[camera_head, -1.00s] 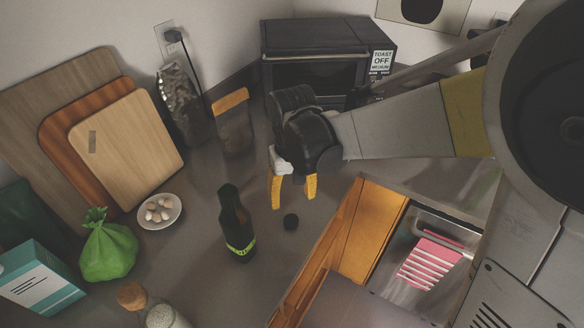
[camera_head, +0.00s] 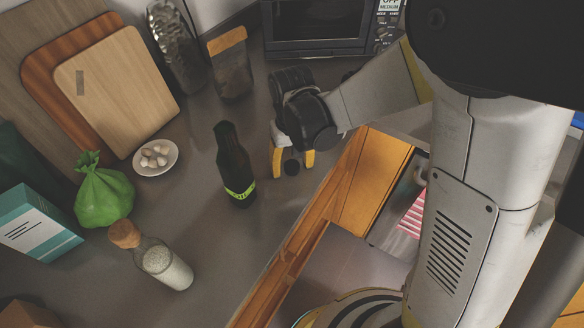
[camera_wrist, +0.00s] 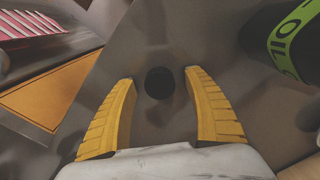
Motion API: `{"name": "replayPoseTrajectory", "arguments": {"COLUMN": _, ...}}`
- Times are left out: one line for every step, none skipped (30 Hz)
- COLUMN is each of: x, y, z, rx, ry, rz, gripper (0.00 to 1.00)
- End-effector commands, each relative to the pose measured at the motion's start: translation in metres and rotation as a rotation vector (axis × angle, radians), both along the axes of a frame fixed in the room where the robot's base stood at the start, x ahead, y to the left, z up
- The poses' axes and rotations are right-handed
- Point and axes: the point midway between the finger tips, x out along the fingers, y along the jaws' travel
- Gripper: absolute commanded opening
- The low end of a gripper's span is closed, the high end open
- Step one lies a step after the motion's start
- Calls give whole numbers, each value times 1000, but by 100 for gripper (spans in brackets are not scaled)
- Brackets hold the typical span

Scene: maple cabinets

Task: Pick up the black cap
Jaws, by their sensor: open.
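The black cap (camera_head: 291,167) is a small dark round disc on the grey counter, to the right of the dark bottle. In the wrist view the black cap (camera_wrist: 159,83) lies between the tips of my two yellow fingers, with a gap on each side. My gripper (camera_head: 292,168) is open and empty, pointing down at the cap. In the wrist view my gripper (camera_wrist: 159,76) shows its fingers spread to either side. I cannot tell how high the fingertips are above the counter.
A dark bottle with a green label (camera_head: 235,165) stands close left of my gripper; its label (camera_wrist: 295,45) shows at upper right in the wrist view. A microwave (camera_head: 318,28) stands behind.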

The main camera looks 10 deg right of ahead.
Motion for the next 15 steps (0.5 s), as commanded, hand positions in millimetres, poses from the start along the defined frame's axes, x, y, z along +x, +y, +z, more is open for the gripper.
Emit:
{"name": "replayPoseTrajectory", "arguments": {"x": 0, "y": 0, "z": 1, "rx": 0, "ry": 0, "rz": 0, "gripper": 60}}
{"name": "replayPoseTrajectory", "arguments": {"x": 0, "y": 0, "z": 1, "rx": 0, "ry": 0, "rz": 0, "gripper": 53}}
{"name": "replayPoseTrajectory", "arguments": {"x": 0, "y": 0, "z": 1, "rx": 0, "ry": 0, "rz": 0, "gripper": 40}}
{"name": "replayPoseTrajectory", "arguments": {"x": 0, "y": 0, "z": 1, "rx": 0, "ry": 0, "rz": 0, "gripper": 31}}
{"name": "replayPoseTrajectory", "arguments": {"x": 0, "y": 0, "z": 1, "rx": 0, "ry": 0, "rz": 0, "gripper": 22}}
{"name": "replayPoseTrajectory", "arguments": {"x": 0, "y": 0, "z": 1, "rx": 0, "ry": 0, "rz": 0, "gripper": 19}}
{"name": "replayPoseTrajectory", "arguments": {"x": 0, "y": 0, "z": 1, "rx": 0, "ry": 0, "rz": 0, "gripper": 19}}
{"name": "replayPoseTrajectory", "arguments": {"x": 0, "y": 0, "z": 1, "rx": 0, "ry": 0, "rz": 0, "gripper": 19}}
{"name": "replayPoseTrajectory", "arguments": {"x": 0, "y": 0, "z": 1, "rx": 0, "ry": 0, "rz": 0, "gripper": 19}}
{"name": "replayPoseTrajectory", "arguments": {"x": 0, "y": 0, "z": 1, "rx": 0, "ry": 0, "rz": 0, "gripper": 19}}
{"name": "replayPoseTrajectory", "arguments": {"x": 0, "y": 0, "z": 1, "rx": 0, "ry": 0, "rz": 0, "gripper": 19}}
{"name": "replayPoseTrajectory", "arguments": {"x": 0, "y": 0, "z": 1, "rx": 0, "ry": 0, "rz": 0, "gripper": 19}}
{"name": "replayPoseTrajectory", "arguments": {"x": 0, "y": 0, "z": 1, "rx": 0, "ry": 0, "rz": 0, "gripper": 19}}
{"name": "replayPoseTrajectory", "arguments": {"x": 0, "y": 0, "z": 1, "rx": 0, "ry": 0, "rz": 0, "gripper": 19}}
{"name": "replayPoseTrajectory", "arguments": {"x": 0, "y": 0, "z": 1, "rx": 0, "ry": 0, "rz": 0, "gripper": 19}}
